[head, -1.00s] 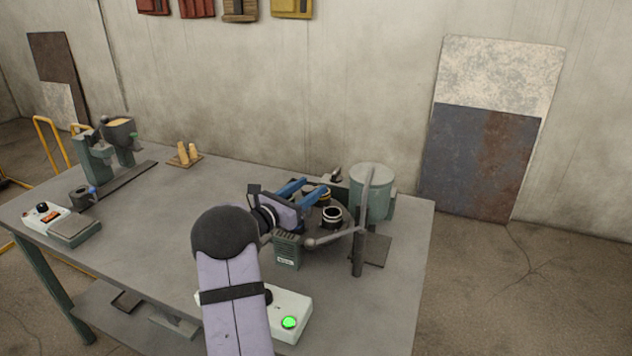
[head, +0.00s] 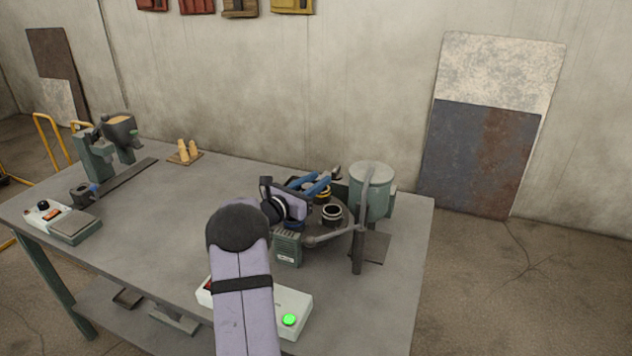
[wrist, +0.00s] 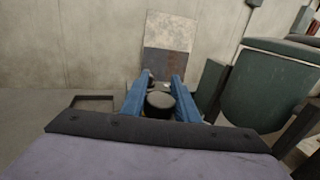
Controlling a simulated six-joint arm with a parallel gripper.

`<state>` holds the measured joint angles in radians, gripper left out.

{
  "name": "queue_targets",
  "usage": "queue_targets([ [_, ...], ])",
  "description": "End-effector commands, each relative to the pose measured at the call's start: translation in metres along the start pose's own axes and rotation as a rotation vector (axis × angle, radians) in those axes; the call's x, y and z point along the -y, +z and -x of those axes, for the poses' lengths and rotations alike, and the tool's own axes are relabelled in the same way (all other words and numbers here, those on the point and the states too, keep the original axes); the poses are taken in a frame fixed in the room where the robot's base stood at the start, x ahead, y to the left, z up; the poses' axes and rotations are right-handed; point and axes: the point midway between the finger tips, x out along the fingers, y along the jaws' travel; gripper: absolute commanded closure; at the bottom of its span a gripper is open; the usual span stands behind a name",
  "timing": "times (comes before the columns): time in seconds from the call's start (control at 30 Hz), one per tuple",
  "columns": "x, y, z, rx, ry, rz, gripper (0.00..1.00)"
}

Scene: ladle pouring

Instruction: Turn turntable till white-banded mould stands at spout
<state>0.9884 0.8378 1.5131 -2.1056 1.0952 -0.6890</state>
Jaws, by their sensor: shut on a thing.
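The dark turntable (head: 345,233) stands on the right part of the table. The white-banded mould (head: 332,213) is upright on its front right part. A yellow-banded mould (head: 323,192) stands behind it, and a blue-banded one (head: 293,225) is at the left, partly covered by my gripper. My gripper (head: 323,181) reaches over the turntable's back left, its blue fingers shut on a small, mostly hidden part at the far side. In the wrist view a dark round piece (wrist: 160,103) shows between the fingers. I cannot clearly make out the spout.
A green drum (head: 371,195) stands just right of the turntable, with an upright grey post (head: 359,240) in front. A grey ball-ended bar (head: 335,236) runs along the turntable's front. A white box with a green lamp (head: 289,319) is at the front.

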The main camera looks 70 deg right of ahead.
Motion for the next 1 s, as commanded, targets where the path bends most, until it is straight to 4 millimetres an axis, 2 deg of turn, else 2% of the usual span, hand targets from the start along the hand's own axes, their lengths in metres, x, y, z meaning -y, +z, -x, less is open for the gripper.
queue_targets([
  [0.33, -0.0039, -0.0008, -0.0001, 0.007, 0.12, -0.002, 1.0],
  [0.67, -0.0046, 0.001, 0.0005, 0.006, 0.132, 0.002, 1.0],
  [0.7, -0.0046, 0.001, 0.0005, 0.006, 0.132, 0.001, 0.63],
  [0.73, -0.0046, 0.0009, 0.0005, 0.006, 0.132, 0.001, 0.56],
  [1.0, -0.0047, 0.0006, 0.0006, 0.005, 0.132, 0.001, 0.54],
])
